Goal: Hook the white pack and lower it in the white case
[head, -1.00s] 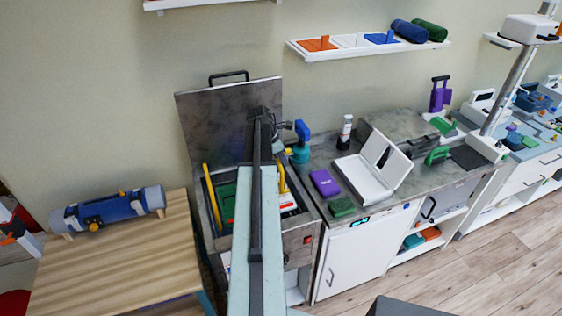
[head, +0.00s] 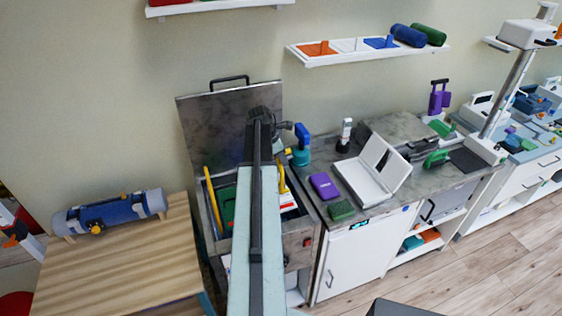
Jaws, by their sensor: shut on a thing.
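The white case (head: 362,180) stands open on the grey counter, with its lid tilted up at the right. In the open metal tank (head: 299,232), a white piece with red on it (head: 288,199) shows right of my arm; it may be the white pack, but my arm hides much of the tank. My gripper (head: 277,141) is above the back of the tank, left of the white case. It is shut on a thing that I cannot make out. A yellow bar (head: 283,179) shows just below it; I cannot tell whether it is held.
A teal and blue bottle (head: 301,148) stands close right of my gripper. The tank's raised lid (head: 212,125) is behind. A purple box (head: 325,185) and a green block (head: 341,209) lie left of the case. A wooden table (head: 130,250) is at the left.

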